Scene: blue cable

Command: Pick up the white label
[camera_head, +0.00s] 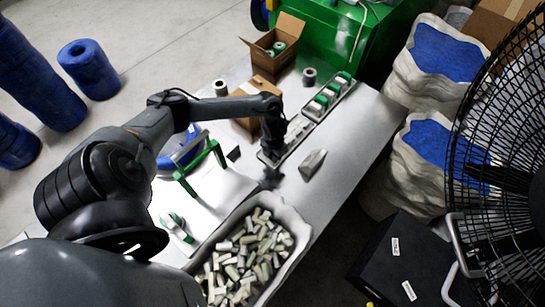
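My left arm reaches from the left over the table (360,130). My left gripper (270,180) points down near the tabletop, by the near end of a long narrow tray (306,128). It is small and dark here, so I cannot tell whether its fingers are open or shut, or whether they hold anything. Small white labels show on a black case at the lower right: one label (395,247) and another label (409,291). My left gripper is well away from them. I cannot tell which white piece is the task's label. My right gripper is not in view.
A bin of pale pieces (282,212) stands at the table's near edge. A grey wedge-shaped block (312,164) lies right of my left gripper. A green frame (207,155) stands to its left. Open cardboard boxes (262,54) stand behind. A black fan (500,150) is at right.

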